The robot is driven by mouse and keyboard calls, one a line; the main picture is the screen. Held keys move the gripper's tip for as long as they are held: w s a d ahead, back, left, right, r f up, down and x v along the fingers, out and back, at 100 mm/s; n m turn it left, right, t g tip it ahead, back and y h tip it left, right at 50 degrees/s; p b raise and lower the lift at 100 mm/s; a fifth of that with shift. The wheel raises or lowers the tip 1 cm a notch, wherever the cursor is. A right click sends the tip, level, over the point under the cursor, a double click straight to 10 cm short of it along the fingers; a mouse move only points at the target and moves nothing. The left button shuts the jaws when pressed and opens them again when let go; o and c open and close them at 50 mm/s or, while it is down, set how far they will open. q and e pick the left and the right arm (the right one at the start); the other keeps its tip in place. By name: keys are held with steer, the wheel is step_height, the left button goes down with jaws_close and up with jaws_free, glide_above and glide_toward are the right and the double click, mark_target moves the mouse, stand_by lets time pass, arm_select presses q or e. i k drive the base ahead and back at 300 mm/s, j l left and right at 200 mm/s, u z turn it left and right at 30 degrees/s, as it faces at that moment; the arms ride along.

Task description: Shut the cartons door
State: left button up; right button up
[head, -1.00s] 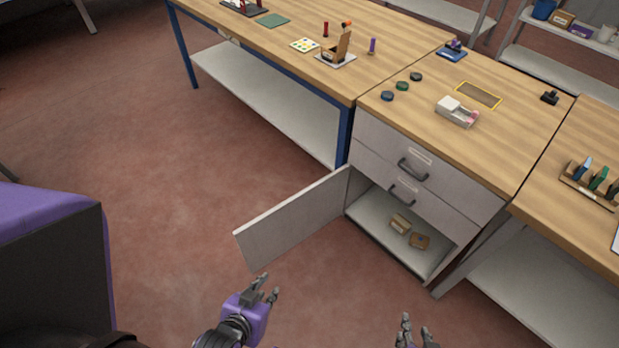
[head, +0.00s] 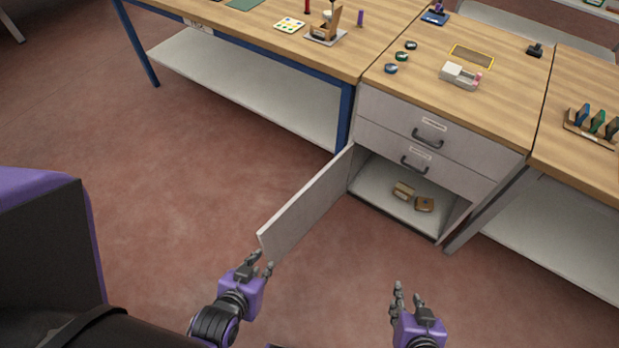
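The cartons door (head: 308,204) is a light grey panel standing wide open at the left side of the cabinet's lower compartment. It is hinged near the blue table leg and its free edge points towards me. Two small brown cartons (head: 403,191) (head: 424,205) lie inside the open compartment. My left gripper (head: 261,264) is open and empty, close to the free lower end of the door; I cannot tell whether it touches. My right gripper (head: 408,297) is open and empty, in front of the compartment and apart from the door.
Two closed drawers with dark handles (head: 428,141) sit above the compartment. The wooden cabinet top (head: 500,95) holds a tape dispenser and several small discs. Long benches with lower shelves (head: 240,85) flank the cabinet. The red floor before the compartment is clear.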

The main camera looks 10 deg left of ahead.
mark_target(277, 237)
steer(key=j+z, duration=0.35)
steer(key=j, duration=0.75)
steer(key=j+z, duration=0.35)
steer(key=j, duration=0.75)
steer(key=j+z, duration=0.35)
steer(key=j, duration=0.75)
steer(key=j+z, duration=0.15)
steer(key=j, duration=0.7)
steer(key=k+j+z, duration=0.2)
steer(key=j, duration=0.65)
steer(key=i, duration=0.1)
